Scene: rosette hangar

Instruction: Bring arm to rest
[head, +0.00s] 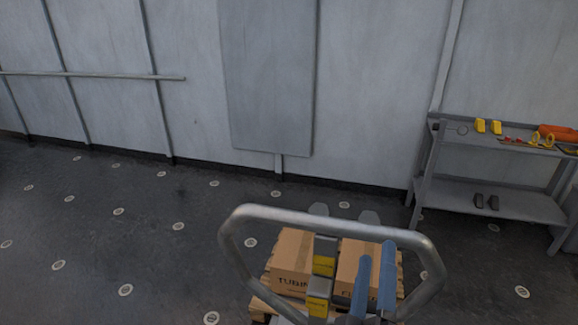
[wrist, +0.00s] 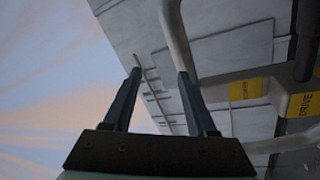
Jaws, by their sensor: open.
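My gripper (head: 376,250) shows in the head view as two blue fingers pointing up, at the lower right of the middle, in front of a cardboard box. In the wrist view my gripper (wrist: 159,73) has its two dark fingers apart, with nothing between them. It is open and empty. The rest of my arm is mostly out of the head view.
A grey tubular hoop (head: 320,216) with yellow labels stands around my gripper; whether they touch is unclear. Behind it, cardboard boxes (head: 293,262) sit on a wooden pallet (head: 262,291). A grey shelf (head: 500,200) holding tools stands right. Floor at left is clear.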

